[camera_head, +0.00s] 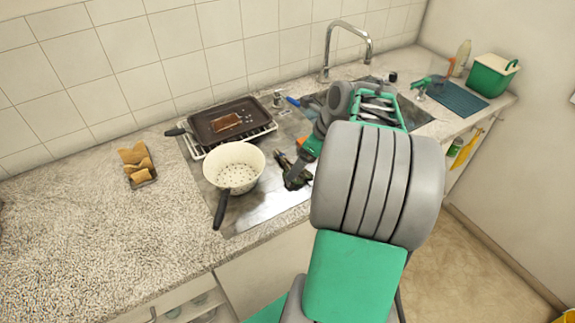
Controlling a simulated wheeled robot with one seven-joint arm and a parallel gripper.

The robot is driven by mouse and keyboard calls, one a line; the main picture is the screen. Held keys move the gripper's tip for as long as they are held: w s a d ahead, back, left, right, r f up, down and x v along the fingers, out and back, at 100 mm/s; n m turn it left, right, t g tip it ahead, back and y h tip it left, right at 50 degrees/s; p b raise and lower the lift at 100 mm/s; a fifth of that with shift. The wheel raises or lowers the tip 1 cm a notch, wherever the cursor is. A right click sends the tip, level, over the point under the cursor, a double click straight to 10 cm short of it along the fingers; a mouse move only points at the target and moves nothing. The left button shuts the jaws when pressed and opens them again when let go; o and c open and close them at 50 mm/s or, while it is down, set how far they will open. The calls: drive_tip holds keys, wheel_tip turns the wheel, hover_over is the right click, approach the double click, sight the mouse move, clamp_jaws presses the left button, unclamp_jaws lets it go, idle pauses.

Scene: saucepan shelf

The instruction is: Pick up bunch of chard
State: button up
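I cannot make out a bunch of chard with certainty in the head view. My arm reaches over the counter and hides part of the sink area. My gripper (295,172) points down over the steel surface, just right of the white colander. Dark shapes with small brown patches show at its fingers. They are too small to tell whether the fingers are apart or hold something.
A white colander (233,163) with a dark handle stands left of my gripper. A dark baking tray (230,121) with a brown piece lies behind it. The left counter (70,225) has free room.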

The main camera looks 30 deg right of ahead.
sight(289, 167)
drive_tip(key=x, duration=0.6)
drive_tip(key=shift+w+f, duration=0.2)
drive_tip(key=shift+f, duration=0.15)
drive_tip(key=shift+c, duration=0.3)
drive_tip(key=c, duration=1.5)
